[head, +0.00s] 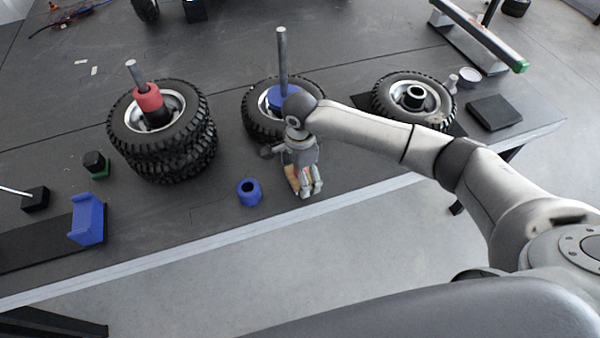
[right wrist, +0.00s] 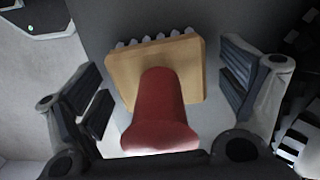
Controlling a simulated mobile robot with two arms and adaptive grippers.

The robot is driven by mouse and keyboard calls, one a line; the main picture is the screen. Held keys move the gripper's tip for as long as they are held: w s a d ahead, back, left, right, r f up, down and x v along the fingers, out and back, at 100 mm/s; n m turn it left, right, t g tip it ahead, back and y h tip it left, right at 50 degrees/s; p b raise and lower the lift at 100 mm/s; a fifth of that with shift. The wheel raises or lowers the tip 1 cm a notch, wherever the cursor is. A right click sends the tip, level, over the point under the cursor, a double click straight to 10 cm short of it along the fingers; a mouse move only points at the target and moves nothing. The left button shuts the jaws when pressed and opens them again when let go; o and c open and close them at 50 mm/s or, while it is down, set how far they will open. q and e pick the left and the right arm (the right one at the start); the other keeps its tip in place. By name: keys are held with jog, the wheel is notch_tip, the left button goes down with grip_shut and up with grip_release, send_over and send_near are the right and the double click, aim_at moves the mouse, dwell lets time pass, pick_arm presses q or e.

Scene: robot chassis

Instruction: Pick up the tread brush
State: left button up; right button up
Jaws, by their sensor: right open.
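The tread brush shows in the right wrist view as a tan wooden block (right wrist: 180,62) with a red handle (right wrist: 162,108) pointing toward the camera and a row of pale bristles along its far edge. In the head view a bit of its tan block (head: 291,178) shows beside my gripper; the rest is hidden. My right gripper (head: 308,192) is over the brush near the table's front edge. In the right wrist view its fingers (right wrist: 162,90) stand apart on both sides of the brush, with gaps to the block. My left gripper is not in view.
A blue ring (head: 249,192) stands left of my gripper. Behind are a wheel with a blue hub piece (head: 262,110), stacked tires with a red collar (head: 160,140), and another wheel (head: 412,98) at right. A blue bracket (head: 88,220) is at far left. The table's front edge is close.

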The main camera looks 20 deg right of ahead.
jog(key=c, duration=1.2)
jog(key=shift+r, duration=0.1)
jog(key=shift+r, duration=0.5)
notch_tip(320, 180, up, 2)
jog(key=shift+r, duration=0.15)
jog(key=shift+s+a+r, duration=0.3)
jog(key=shift+s+r, duration=1.3)
jog(key=shift+s, duration=0.7)
jog(key=shift+s+a+r, duration=0.35)
jog(key=shift+s+r, duration=1.25)
jog(key=shift+s, duration=0.75)
jog(key=shift+s+a+r, duration=0.3)
jog(key=shift+s+r, duration=1.3)
jog(key=shift+s, duration=0.7)
